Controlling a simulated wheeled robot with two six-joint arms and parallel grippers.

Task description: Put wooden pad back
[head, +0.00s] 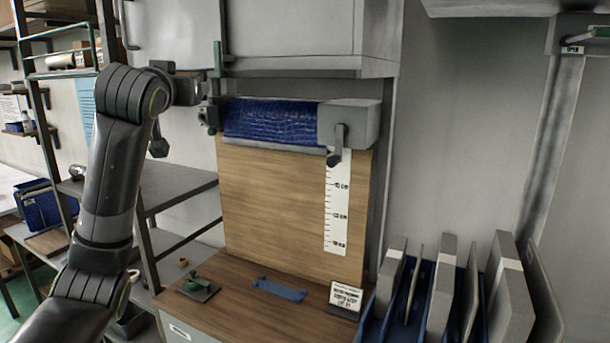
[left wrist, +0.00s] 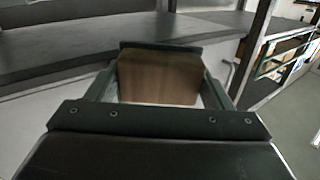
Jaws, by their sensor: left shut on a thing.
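My left gripper (head: 212,92) is at the upper left, beside the left end of a blue roll (head: 268,122). In the left wrist view a wooden pad (left wrist: 158,80) shows between the two fingers, and the gripper is shut on it. In the head view I cannot make out the pad in the jaws. A large upright wooden board (head: 270,200) with a white ruler strip stands below the roll. My right gripper is not in view.
A wooden worktop (head: 235,270) bears a small green tool (head: 198,287), a blue bracket (head: 279,290) and a white label card (head: 346,296). A blue rack (head: 408,295) with several grey panels stands at the right. Grey shelving (head: 172,190) is at the left.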

